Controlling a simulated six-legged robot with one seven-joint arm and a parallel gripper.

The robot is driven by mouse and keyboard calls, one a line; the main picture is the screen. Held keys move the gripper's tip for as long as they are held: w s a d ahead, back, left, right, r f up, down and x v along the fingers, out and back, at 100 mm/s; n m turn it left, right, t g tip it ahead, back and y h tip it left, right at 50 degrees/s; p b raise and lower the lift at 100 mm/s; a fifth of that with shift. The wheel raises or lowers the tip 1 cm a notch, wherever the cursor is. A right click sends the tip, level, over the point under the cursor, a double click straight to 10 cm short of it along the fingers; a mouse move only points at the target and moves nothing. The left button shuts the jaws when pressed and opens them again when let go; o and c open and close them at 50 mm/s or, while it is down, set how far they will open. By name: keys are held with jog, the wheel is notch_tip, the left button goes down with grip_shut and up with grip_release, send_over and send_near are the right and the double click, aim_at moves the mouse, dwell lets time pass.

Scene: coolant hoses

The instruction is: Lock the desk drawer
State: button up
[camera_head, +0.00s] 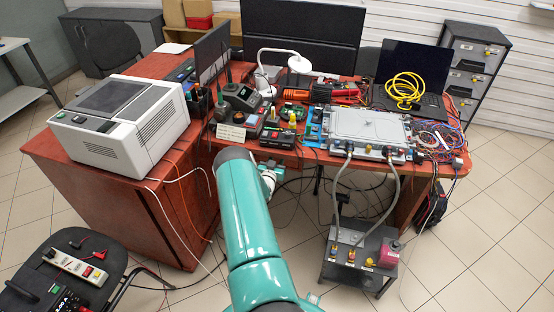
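The red-brown desk (110,200) runs across the middle, with a left wing and a back part. Its left wing has a plain side panel facing me. I cannot make out a drawer front or a lock on the desk. A grey drawer cabinet (452,38) stands behind the desk at the right. Its drawer fronts look closed and carry small yellow or metal fittings, too small to tell whether they are locks. My teal arm reaches up the middle toward the desk's front edge. A small white and teal part of it shows beyond its bend; my gripper's fingers are hidden.
A white boxy machine (125,125) sits on the left wing. A grey metal box (370,128) with hoses stands on the desk, and the hoses run down to a low grey stand (345,262). A chair (60,262) holds tools at lower left. Tiled floor (490,230) is clear at right.

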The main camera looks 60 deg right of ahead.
jog(key=s+a, duration=0.2)
jog(key=a, duration=1.1)
jog(key=shift+a, duration=0.35)
